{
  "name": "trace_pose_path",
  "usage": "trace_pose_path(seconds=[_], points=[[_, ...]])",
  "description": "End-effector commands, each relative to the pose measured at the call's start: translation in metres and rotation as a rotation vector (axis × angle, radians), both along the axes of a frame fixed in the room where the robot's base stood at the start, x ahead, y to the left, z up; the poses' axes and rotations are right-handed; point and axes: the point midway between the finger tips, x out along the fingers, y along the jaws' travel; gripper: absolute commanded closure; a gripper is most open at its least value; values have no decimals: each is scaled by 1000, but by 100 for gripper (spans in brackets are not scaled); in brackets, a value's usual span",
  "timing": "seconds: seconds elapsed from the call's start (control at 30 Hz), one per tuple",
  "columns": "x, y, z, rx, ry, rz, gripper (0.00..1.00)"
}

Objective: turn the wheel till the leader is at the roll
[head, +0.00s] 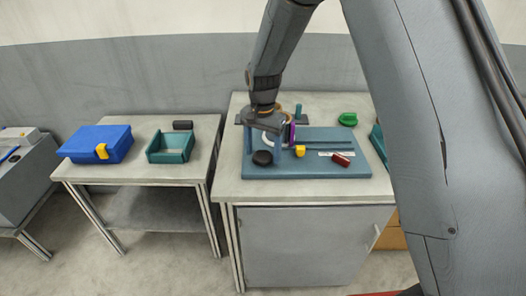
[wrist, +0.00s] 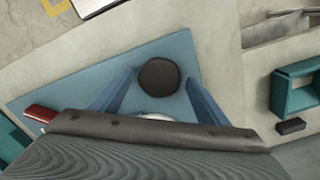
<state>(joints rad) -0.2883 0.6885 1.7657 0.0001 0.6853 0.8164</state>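A blue base plate (head: 310,170) lies on the right-hand table and carries the reel parts. A white curved piece (head: 270,138) shows partly between my fingers, and its edge shows in the wrist view (wrist: 158,117). I cannot tell if it is the wheel. A dark round knob (head: 262,158) stands at the plate's front left. A purple upright piece (head: 291,133), a yellow block (head: 300,151), a pale marked strip (head: 328,153) and a red roll (head: 341,159) are to its right. My gripper (head: 264,154) points down over the plate's left part, its blue fingers apart; the dark knob (wrist: 158,75) shows between them.
A green round piece (head: 347,119) lies behind the plate. A teal bin (head: 379,145) is at the right, partly hidden by my arm. The left table holds a blue box (head: 95,143), a teal tray (head: 171,147) and a black block (head: 183,125).

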Motion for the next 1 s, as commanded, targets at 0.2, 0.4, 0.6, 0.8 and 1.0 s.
trace_pose_path(seconds=[0.2,0.4,0.6,0.8,1.0], points=[[0,0,0,0,1,0,31],[1,0,18,1,-3,0,31],[1,0,51,1,-3,0,31],[0,0,73,0,-1,0,31],[-1,0,78,0,1,0,31]])
